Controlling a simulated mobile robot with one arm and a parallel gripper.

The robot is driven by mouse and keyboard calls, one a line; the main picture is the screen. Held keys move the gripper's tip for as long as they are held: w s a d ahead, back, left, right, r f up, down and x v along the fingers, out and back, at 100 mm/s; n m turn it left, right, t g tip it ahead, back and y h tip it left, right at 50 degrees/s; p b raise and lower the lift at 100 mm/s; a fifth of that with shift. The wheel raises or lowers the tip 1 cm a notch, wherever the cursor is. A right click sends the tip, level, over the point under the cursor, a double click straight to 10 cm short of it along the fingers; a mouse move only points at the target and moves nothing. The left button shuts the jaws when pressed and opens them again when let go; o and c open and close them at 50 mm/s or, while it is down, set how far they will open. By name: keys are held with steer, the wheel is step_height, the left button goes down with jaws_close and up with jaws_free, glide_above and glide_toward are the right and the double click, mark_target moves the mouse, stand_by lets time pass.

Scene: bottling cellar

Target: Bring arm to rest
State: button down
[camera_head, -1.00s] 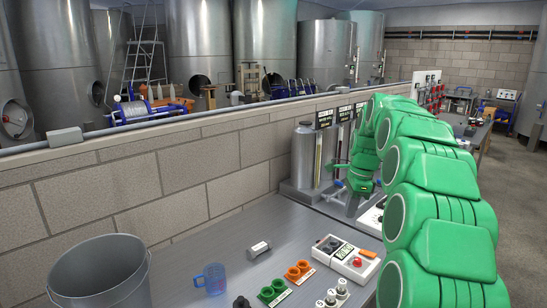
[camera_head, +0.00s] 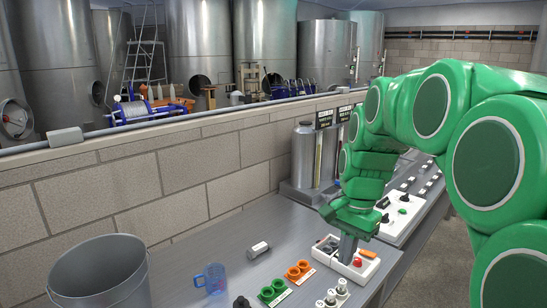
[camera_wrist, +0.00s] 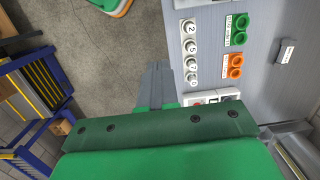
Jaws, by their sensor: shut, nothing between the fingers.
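My green arm (camera_head: 445,110) arches in from the right side of the head view. My gripper (camera_head: 347,252) points down, shut and empty, over or just in front of the white control box with a red button (camera_head: 358,262). I cannot tell whether its tips touch the box. In the wrist view my gripper (camera_wrist: 158,80) shows as grey fingers close together, with grey floor and the bench edge beyond them.
A block wall (camera_head: 150,185) runs behind.

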steer(key=s+f+n, duration=0.3)
steer(key=s+n, duration=0.1)
steer(key=s, duration=0.9)
steer(key=s+f+n+g+h, duration=0.1)
steer(key=s+f+n, duration=0.3)
steer(key=s, duration=1)
steer(key=shift+s+a+f+n, duration=0.2)
steer(key=shift+s+a+n, duration=0.05)
steer(key=shift+n, duration=0.15)
steer(key=c, duration=1.8)
jaws_free()
